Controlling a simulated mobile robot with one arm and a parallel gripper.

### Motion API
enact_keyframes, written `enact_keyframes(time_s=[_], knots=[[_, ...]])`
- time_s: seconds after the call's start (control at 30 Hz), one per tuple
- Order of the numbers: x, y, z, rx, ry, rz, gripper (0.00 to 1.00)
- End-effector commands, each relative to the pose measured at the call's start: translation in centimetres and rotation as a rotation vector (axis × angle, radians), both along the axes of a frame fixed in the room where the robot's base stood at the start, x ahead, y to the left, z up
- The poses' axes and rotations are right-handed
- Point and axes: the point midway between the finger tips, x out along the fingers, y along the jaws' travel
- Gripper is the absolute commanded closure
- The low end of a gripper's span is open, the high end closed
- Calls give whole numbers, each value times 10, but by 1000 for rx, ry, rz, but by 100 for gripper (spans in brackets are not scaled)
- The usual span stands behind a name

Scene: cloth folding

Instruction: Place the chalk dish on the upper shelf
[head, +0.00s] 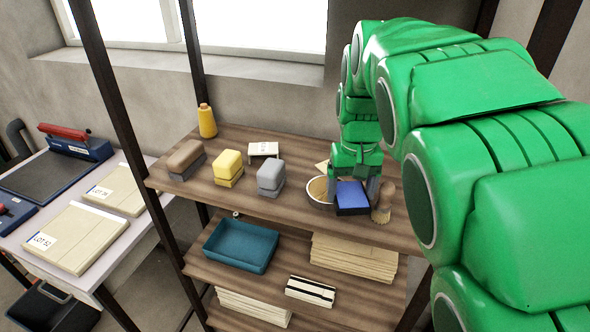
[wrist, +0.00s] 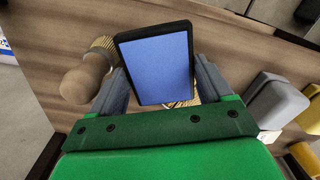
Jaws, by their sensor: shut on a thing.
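The chalk dish (head: 352,198) looks like a square black-rimmed piece with a flat blue face. It also shows in the wrist view (wrist: 160,68), between the grey fingers. My gripper (head: 356,186) is shut on it from its two sides. The dish is over the front right part of the upper wooden shelf (head: 225,196); I cannot tell whether it touches the board. A round pale-lined bowl (head: 318,190) is close on its left. A wooden-handled brush (head: 384,203) stands close on its right and also shows in the wrist view (wrist: 88,78).
A lower shelf holds a teal tray (head: 240,246) and paper stacks (head: 352,257). Dark posts (head: 112,90) frame the rack.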

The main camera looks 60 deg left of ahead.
Motion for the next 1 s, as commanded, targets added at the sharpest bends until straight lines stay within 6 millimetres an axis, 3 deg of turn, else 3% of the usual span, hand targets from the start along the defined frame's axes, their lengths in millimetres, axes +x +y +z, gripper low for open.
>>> enact_keyframes(time_s=[1.0], knots=[[59, 27, 20, 0, -2, -767, 61]])
